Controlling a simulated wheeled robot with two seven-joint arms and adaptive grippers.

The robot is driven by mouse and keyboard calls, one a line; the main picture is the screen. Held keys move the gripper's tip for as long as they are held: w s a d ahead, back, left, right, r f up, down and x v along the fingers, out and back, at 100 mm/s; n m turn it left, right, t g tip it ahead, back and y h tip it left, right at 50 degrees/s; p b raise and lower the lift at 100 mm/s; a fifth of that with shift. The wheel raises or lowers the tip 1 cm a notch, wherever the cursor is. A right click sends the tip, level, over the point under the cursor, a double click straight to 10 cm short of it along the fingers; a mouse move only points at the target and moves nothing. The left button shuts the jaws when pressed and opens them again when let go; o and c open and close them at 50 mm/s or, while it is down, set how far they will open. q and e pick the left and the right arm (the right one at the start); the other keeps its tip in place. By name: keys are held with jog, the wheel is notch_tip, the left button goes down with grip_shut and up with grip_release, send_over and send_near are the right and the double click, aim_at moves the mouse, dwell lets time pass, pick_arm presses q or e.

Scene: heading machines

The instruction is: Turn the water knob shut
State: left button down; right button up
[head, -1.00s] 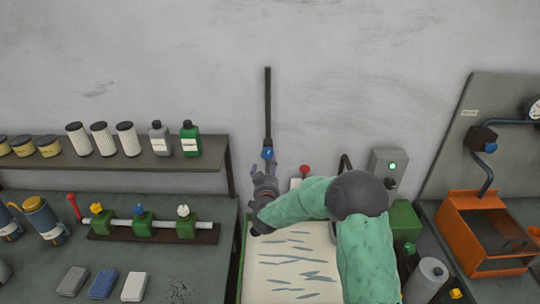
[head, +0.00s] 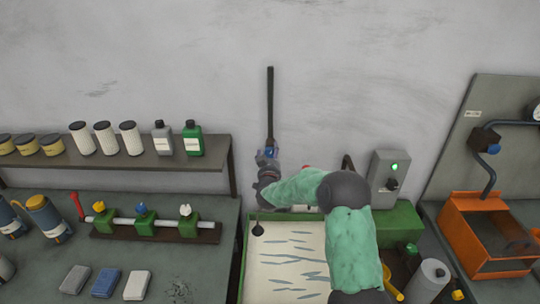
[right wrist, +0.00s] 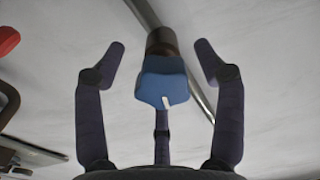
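The blue knob (head: 268,153) with a white mark sits at the lower end of a dark vertical pipe (head: 270,105) on the wall. In the right wrist view the knob (right wrist: 163,85) is in front of a dark brown body, its white mark pointing down. My right gripper (head: 267,174) is right below the knob in the head view. In the right wrist view my right gripper (right wrist: 158,62) is open, with its fingers spread on either side of the knob and a visible gap to each. My left gripper is not in view.
Below my right arm is a green-framed tray (head: 288,283) with a pale bed. A grey switch box (head: 390,172) with a green light is to its right. A red part (right wrist: 8,40) shows at the left of the wrist view. A manifold (head: 166,224) lies left.

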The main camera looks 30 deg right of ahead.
jog(key=c, duration=0.9)
jog(key=shift+f, duration=0.25)
jog(key=shift+a+n, duration=0.1)
jog(key=shift+n, duration=0.4)
jog(key=n, duration=0.2)
jog(key=shift+s+f+n, duration=0.1)
jog(key=shift+f+n, duration=0.1)
jog(key=shift+n, duration=0.1)
jog(key=shift+f, duration=0.15)
jog(key=o, duration=1.2)
jog(key=shift+r, duration=0.45)
